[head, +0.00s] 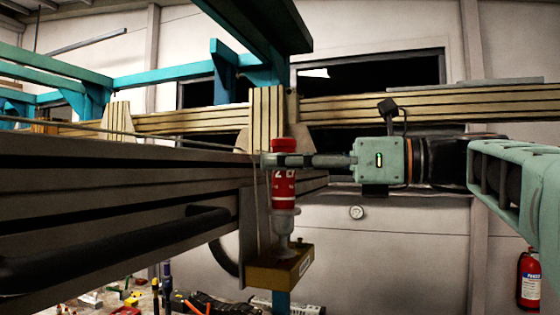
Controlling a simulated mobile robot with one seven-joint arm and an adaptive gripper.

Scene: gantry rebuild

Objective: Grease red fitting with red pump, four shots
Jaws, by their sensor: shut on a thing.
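The red pump (283,186), an upright red cylinder with white marks and a pale lower end, is in the middle of the head view. My gripper (286,160) reaches in from the right and is shut on its upper part. Below the pump is a brass-coloured block (272,274) with a pale label on its right face. The pump's grey lower tip meets or stands just in front of the block's top; I cannot tell whether they touch. I cannot make out a red fitting; the pump's tip may hide it.
A grey slotted beam (120,205) fills the left, close to the pump. A pale slotted rail (420,103) runs behind my gripper. A cluttered bench (130,297) with tools lies at lower left. A red extinguisher (529,278) hangs at right. The space below my arm looks clear.

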